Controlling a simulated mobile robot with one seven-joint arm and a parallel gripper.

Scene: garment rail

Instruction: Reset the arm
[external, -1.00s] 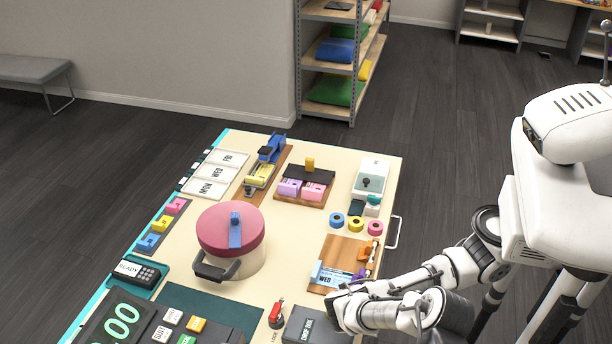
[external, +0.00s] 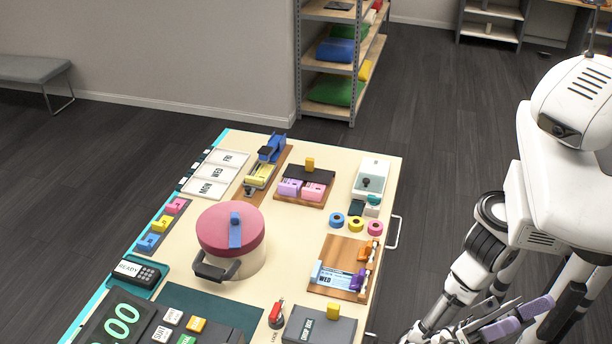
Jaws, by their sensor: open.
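My gripper (external: 526,314) is at the lower right of the external view, beyond the table's right edge. Its two lavender fingers are apart and nothing shows between them. My arm is folded back beside my body, clear of the table. The lower part of the arm is cut off by the bottom of the picture.
The cream table (external: 190,262) carries a round pink-lidded container (external: 215,228), a wooden board (external: 341,247) with a WED card, and a dark grey box (external: 318,328) with a yellow piece on it. A metal handle (external: 394,233) sticks out at the right edge. Dark floor surrounds the table.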

